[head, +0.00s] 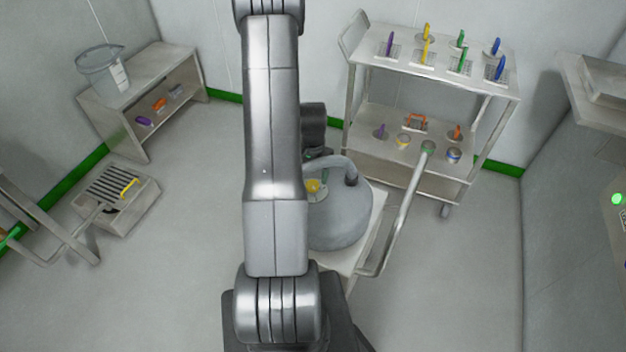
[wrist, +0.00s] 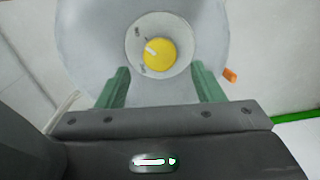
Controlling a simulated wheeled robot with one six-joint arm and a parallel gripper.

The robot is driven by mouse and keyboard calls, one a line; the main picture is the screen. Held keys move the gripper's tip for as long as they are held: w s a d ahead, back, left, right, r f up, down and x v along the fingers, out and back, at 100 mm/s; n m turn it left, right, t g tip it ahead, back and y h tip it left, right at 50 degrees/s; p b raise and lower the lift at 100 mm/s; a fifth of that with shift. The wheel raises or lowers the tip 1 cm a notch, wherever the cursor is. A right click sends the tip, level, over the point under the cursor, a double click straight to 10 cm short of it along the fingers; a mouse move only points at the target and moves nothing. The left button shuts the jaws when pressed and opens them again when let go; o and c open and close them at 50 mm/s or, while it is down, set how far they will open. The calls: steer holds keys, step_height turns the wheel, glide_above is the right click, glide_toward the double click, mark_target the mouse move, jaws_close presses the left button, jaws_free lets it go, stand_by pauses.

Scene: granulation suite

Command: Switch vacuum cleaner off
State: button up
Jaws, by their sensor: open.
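The vacuum cleaner (head: 338,222) is a grey rounded body on a pale stand, partly hidden behind my arm in the head view. Its yellow knob (wrist: 159,55) sits on a light round plate with small marks, and a white pointer line on it aims to the upper left. The knob also shows in the head view (head: 313,186). My gripper (wrist: 160,88) is open, with green fingers apart on either side below the knob in the wrist view. Nothing is between the fingers. I cannot tell the gap from fingertips to knob.
A steel cart (head: 400,158) with several coloured tools stands at the back right. A bench (head: 150,75) with a clear bucket (head: 102,70) stands at the left. A slotted box (head: 112,200) is on the floor at the left. Open floor (head: 190,250) lies left of my arm.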

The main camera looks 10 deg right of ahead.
mark_target(313, 184)
steer(key=shift+f, duration=2.15)
steer(key=c, duration=1)
steer(key=shift+o, duration=0.2)
